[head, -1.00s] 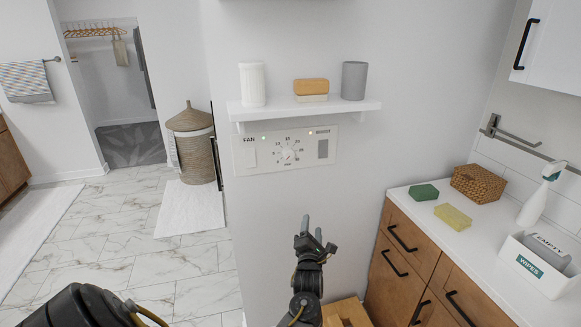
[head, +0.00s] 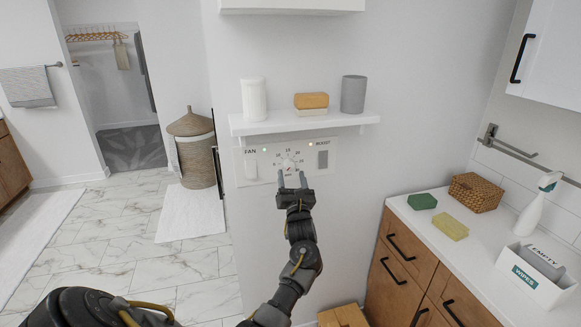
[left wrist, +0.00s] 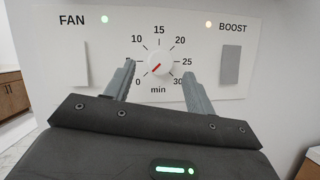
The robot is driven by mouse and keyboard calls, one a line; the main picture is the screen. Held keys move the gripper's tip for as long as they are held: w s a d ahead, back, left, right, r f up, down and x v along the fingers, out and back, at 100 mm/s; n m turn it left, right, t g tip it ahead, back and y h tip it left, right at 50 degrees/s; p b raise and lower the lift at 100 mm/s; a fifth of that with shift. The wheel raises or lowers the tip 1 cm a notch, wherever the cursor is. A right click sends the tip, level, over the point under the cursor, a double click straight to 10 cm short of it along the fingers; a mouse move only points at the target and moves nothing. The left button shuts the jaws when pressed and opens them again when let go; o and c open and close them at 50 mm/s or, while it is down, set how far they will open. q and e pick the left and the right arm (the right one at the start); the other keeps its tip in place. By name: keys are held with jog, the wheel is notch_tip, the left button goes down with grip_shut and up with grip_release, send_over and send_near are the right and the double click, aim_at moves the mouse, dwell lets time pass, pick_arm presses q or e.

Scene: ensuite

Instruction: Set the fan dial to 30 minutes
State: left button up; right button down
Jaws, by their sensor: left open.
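The white fan panel (head: 243,172) is on the wall under a shelf and also fills the left wrist view (left wrist: 243,82). Its round white dial (left wrist: 160,60) has a red pointer aimed at the lower left, toward 0. The 30 mark (left wrist: 178,82) is at the lower right. My left gripper (head: 292,175) is open just in front of the panel's lower middle. In the left wrist view its fingers (left wrist: 158,75) stand on either side of the dial's lower half. I cannot tell whether they touch it. My right gripper is not in view.
A shelf (head: 302,124) with a white cup (head: 254,100), a soap block (head: 311,100) and a grey cup (head: 353,94) juts out above the panel. The panel also has a FAN switch (left wrist: 73,64) and a BOOST switch (left wrist: 230,65). A counter (head: 480,255) stands at the right.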

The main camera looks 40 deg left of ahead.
aim_at(290, 168)
pick_arm(q)
jog(key=shift+p+x, duration=0.35)
jog(key=shift+x, duration=1.25)
jog(key=c, duration=1)
jog(key=shift+m, duration=0.4)
